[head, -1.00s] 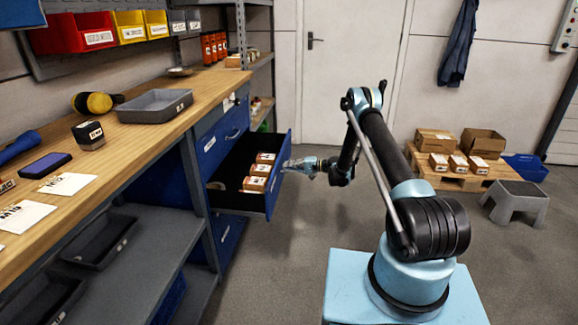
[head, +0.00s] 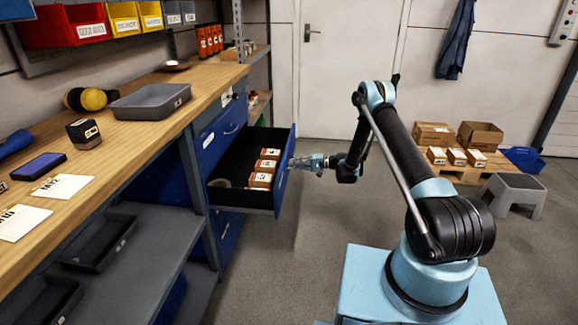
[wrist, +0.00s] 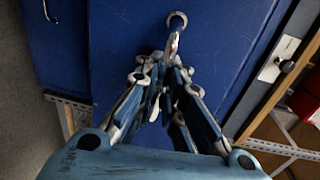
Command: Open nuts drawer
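A blue drawer stands pulled out of the cabinet under the workbench. Its front (head: 284,180) faces my arm, and its dark inside shows several small labelled boxes (head: 263,174) and a round roll-like item at the left. The front's label cannot be read in either view. My gripper (head: 302,163) is at the outside of the drawer front. In the wrist view the fingers (wrist: 163,85) close in around the metal handle (wrist: 176,28), which stands out from the blue front (wrist: 225,45). The fingers partly hide the handle.
Other blue drawers (head: 230,128) sit closed in the cabinet above and below. The wooden bench top (head: 130,140) carries a grey tray (head: 150,103). A pallet with cartons (head: 455,172) and a grey step stool (head: 514,190) stand at the right. The middle floor is clear.

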